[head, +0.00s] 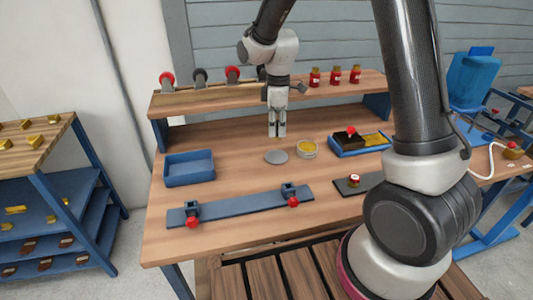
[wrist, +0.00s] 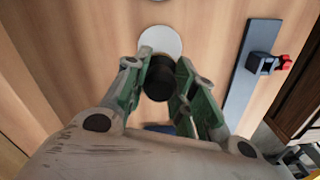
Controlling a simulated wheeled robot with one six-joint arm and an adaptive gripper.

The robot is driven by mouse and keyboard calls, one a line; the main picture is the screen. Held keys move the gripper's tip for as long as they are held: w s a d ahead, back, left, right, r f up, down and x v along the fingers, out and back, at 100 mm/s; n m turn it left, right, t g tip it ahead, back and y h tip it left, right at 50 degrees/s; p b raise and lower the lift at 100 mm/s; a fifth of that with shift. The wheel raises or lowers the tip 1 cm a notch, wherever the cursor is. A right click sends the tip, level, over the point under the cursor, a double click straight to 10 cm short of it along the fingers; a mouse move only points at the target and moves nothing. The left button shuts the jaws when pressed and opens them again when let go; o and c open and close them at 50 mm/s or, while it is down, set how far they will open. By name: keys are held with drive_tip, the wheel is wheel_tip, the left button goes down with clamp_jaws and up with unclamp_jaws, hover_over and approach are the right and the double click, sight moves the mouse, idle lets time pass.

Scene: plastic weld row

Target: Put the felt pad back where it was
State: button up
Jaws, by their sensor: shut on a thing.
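My gripper (head: 277,134) hangs above the middle of the workbench, fingers pointing down. In the wrist view my gripper (wrist: 162,88) is shut on a short, dark round piece, which looks like the felt pad (wrist: 160,78). In the head view the held piece is too small to make out. A flat pale grey disc (head: 276,156) lies on the bench just below and in front of the fingertips, apart from them. It also shows in the wrist view (wrist: 161,38), partly behind the held piece. A round tin with yellow contents (head: 306,148) stands right of the disc.
An empty blue tray (head: 190,181) stands at the left. A blue bar with red-knobbed clamps (head: 240,207) lies along the front. A blue tray with a dark block (head: 348,154) stands at the right. Red bottles (head: 335,76) stand on the raised back shelf.

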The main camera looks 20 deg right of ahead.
wheel_tip(320, 180, down, 8)
drive_tip(key=shift+d+r, duration=0.1)
drive_tip(key=shift+r, duration=0.05)
idle(0.3)
drive_tip(key=shift+f, duration=0.2)
drive_tip(key=o, duration=0.9)
drive_tip(key=shift+r, duration=0.1)
